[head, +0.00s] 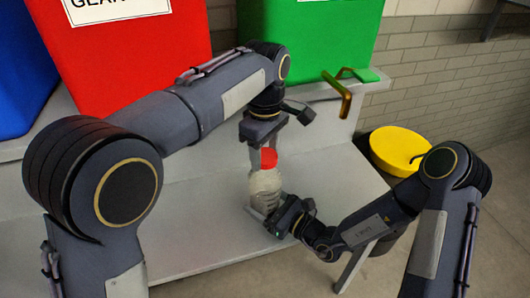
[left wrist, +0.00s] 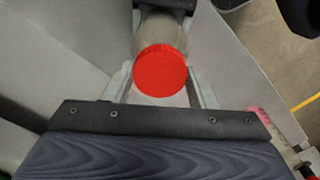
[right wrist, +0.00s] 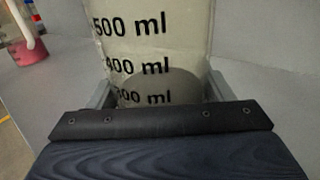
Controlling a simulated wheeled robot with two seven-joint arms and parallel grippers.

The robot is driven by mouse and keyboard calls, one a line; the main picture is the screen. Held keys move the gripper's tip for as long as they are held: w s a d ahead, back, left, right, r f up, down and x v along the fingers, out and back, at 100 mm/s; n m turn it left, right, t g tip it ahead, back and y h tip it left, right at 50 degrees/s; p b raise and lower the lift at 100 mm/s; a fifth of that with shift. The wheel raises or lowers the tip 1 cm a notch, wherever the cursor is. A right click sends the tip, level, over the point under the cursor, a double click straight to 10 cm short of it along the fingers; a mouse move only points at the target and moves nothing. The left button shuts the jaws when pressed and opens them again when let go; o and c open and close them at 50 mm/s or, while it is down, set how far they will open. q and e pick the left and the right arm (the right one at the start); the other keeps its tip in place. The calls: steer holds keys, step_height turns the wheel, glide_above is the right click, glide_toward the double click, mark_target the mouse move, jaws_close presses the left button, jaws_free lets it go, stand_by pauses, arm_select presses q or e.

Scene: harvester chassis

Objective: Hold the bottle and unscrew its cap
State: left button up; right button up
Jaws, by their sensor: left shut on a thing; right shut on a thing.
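The bottle (head: 264,186) stands upright on the grey table, pale and translucent, with a red cap (head: 268,158) on top. My left gripper (head: 262,146) comes down from above and is shut on the red cap. In the left wrist view the round cap (left wrist: 160,72) sits between the two fingers. My right gripper (head: 268,206) is shut on the lower body of the bottle from the right. The right wrist view shows the bottle (right wrist: 155,45) close up with black ml marks, its lower part hidden behind the gripper. Whether the cap is loosened cannot be seen.
A red bin (head: 130,50) and a green bin (head: 320,35) stand at the back, with a blue bin (head: 22,80) at far left. A yellow bucket (head: 400,150) is at right. The grey table (head: 200,225) is clear in front of the bottle.

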mark_target(265, 155)
arm_select(q)
steer(key=shift+r, duration=0.1)
steer(key=shift+r, duration=1.9)
arm_select(e)
steer(key=o, duration=2)
steer(key=shift+c, duration=0.2)
steer(key=shift+d, duration=0.1)
arm_select(q)
steer(key=shift+f+b, duration=0.55)
arm_select(e)
steer(key=v, duration=1.2)
steer(key=shift+s, duration=0.1)
